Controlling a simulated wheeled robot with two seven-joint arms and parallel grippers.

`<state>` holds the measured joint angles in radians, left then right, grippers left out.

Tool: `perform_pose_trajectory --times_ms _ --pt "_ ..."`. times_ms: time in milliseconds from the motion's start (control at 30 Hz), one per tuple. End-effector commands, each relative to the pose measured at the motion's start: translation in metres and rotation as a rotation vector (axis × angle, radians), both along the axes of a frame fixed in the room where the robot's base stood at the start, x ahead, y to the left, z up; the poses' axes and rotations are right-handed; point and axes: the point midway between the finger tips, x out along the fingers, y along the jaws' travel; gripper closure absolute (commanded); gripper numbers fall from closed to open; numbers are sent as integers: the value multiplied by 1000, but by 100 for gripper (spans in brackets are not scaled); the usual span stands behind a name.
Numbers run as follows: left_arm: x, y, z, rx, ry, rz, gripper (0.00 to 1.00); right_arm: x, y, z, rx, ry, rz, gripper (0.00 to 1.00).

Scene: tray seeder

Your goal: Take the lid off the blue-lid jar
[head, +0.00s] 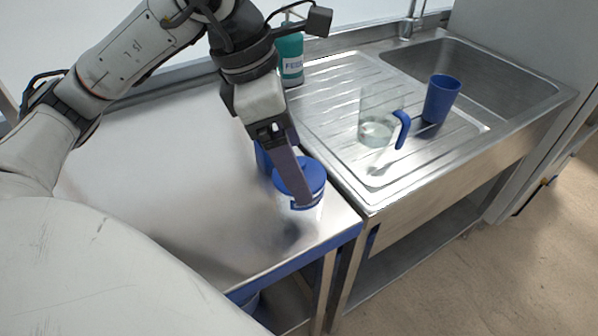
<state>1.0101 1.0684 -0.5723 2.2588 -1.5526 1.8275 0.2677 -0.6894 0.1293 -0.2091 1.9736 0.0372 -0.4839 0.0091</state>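The jar (301,214) stands upright on the steel table near its right front corner, with a white body and a dark blue label band. Its round blue lid (316,172) is on top. My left gripper (291,178) reaches down over the jar from above. One long grey-purple finger crosses in front of the lid and ends by the label. The other finger is not clearly seen, so I cannot tell whether the gripper is closed on the lid. My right gripper is not in view.
A blue object (262,158), partly hidden, is just behind the jar. A teal bottle (291,62) stands farther back. A clear jug (376,122) with a blue handle and a blue cup (441,99) stand on the sink drainer (335,85). The table's left side (150,190) is clear.

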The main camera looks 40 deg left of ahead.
Motion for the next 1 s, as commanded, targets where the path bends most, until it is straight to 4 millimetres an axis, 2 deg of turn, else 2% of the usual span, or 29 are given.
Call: perform_pose_trajectory --times_ms 100,300,367,567,600,867,1000 --pt "1 -2 -8 0 0 -1 14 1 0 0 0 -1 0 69" --pt "2 -2 -8 0 -1 -1 14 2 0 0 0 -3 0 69" --pt "2 -2 -8 0 -1 -1 22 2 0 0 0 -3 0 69" --pt "2 -2 -8 0 -1 -1 56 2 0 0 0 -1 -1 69" --pt "2 -2 -8 0 -1 -1 57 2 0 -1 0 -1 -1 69" --pt "2 -2 -7 -1 -2 -1 57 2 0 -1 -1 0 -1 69" --pt "3 -3 5 -2 -6 -2 57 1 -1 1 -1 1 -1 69"
